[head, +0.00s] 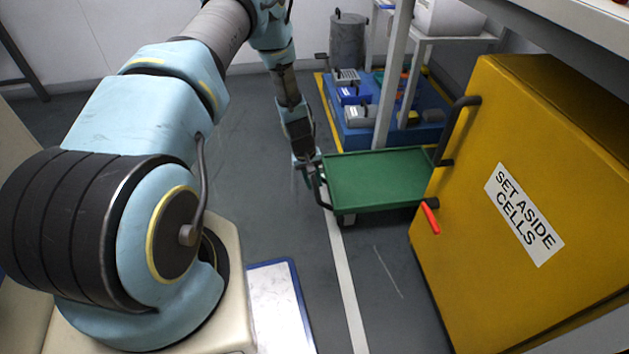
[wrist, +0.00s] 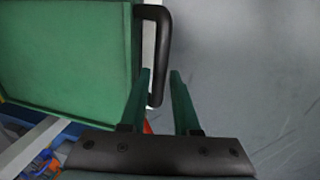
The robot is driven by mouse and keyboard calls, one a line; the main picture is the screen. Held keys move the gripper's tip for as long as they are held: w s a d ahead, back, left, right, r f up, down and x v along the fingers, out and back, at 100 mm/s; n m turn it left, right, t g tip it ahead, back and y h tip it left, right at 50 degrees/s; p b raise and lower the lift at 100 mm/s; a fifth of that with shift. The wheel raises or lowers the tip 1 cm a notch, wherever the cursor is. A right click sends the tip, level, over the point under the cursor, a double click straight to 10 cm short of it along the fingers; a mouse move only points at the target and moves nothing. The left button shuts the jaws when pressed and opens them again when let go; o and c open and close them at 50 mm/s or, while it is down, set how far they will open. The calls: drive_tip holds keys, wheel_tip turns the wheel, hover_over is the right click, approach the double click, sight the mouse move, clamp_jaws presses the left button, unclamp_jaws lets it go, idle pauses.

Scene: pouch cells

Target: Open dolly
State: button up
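The dolly is a low green flat cart (head: 375,176) with a raised rim, standing on the floor by the yellow cabinet. Its dark loop handle (head: 318,187) is at its left end. In the wrist view the green deck (wrist: 65,55) fills the left, with the black handle (wrist: 163,40) along its right edge. My gripper (head: 303,165) is at the handle end of the dolly. In the wrist view my gripper (wrist: 160,73) has its two green fingers apart, with the handle's bar appearing between them. I cannot tell whether either finger touches it.
A yellow cabinet (head: 468,170) labelled "SET ASIDE CELLS" stands right of the dolly, with a red lever (head: 430,217). A blue pallet (head: 355,135) with boxes lies behind it. A white floor line (head: 345,280) runs in front. The floor left of the dolly is clear.

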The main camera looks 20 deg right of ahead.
drive_tip(key=o, duration=0.3)
drive_tip(key=shift+r, duration=0.1)
drive_tip(key=r+p, duration=0.1)
drive_tip(key=r, duration=0.2)
drive_tip(key=a+r+p, duration=0.1)
drive_tip(key=r, duration=0.3)
drive_tip(key=a+r+p, duration=0.1)
drive_tip(key=r, duration=0.2)
drive_tip(key=shift+w+r, duration=0.15)
drive_tip(key=shift+r, duration=0.1)
drive_tip(key=s+a+r+t, duration=0.1)
drive_tip(key=a+r, duration=0.5)
drive_tip(key=r, duration=0.4)
drive_tip(key=s+a+r, duration=0.1)
drive_tip(key=a+r, duration=0.5)
drive_tip(key=r, duration=0.3)
drive_tip(key=s+a+r+t+y+p, duration=0.1)
drive_tip(key=s+a+r+y, duration=0.1)
drive_tip(key=s+a+r, duration=1.05)
drive_tip(key=r+p, duration=2.1)
drive_tip(key=d+r+p, duration=0.1)
drive_tip(key=r+p, duration=0.9)
drive_tip(key=r, duration=0.1)
drive_tip(key=shift+w+p, duration=0.1)
drive_tip(key=shift+p, duration=0.3)
